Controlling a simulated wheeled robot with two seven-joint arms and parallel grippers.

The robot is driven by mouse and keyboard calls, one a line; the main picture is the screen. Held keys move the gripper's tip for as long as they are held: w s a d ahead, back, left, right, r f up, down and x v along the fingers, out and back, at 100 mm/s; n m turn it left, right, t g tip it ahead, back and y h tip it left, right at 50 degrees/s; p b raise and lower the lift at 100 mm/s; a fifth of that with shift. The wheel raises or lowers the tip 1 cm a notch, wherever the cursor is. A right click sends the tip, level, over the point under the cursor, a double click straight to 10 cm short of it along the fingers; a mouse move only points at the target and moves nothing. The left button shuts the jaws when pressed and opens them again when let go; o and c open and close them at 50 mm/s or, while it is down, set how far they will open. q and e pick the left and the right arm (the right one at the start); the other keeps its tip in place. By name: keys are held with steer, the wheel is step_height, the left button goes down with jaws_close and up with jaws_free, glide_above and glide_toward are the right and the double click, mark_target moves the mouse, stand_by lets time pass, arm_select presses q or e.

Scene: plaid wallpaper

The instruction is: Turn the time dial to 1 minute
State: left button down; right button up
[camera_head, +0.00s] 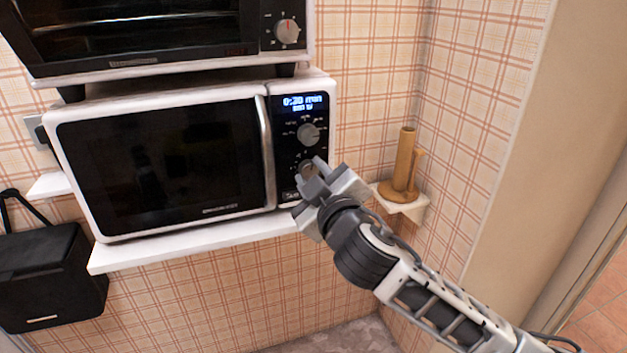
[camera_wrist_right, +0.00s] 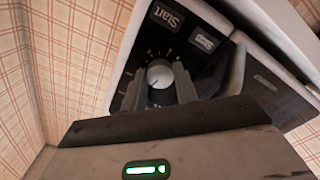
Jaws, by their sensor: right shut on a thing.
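The white microwave (camera_head: 185,105) stands on a shelf, with its control panel on the right side. Its blue display (camera_head: 302,103) reads 0:30 min, with a smaller, less clear line below. An upper dial (camera_head: 309,134) is free below the display. My right gripper (camera_head: 313,176) is at the lower dial, which it largely hides in the head view. In the right wrist view, the grey lower dial (camera_wrist_right: 160,74) sits between the two fingers, and the gripper is shut on it. Start and Stop buttons (camera_wrist_right: 204,43) show beside it. My left gripper is not in view.
A black oven (camera_head: 140,30) with its own knob (camera_head: 288,31) stands on top of the microwave. A wooden holder (camera_head: 404,165) sits on a small corner shelf to the right. A black box (camera_head: 50,275) hangs at the lower left.

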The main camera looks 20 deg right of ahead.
steer(key=m, duration=0.7)
steer(key=shift+m, duration=0.8)
steer(key=shift+r, duration=0.1)
steer(key=o, duration=1)
steer(key=shift+c, duration=0.2)
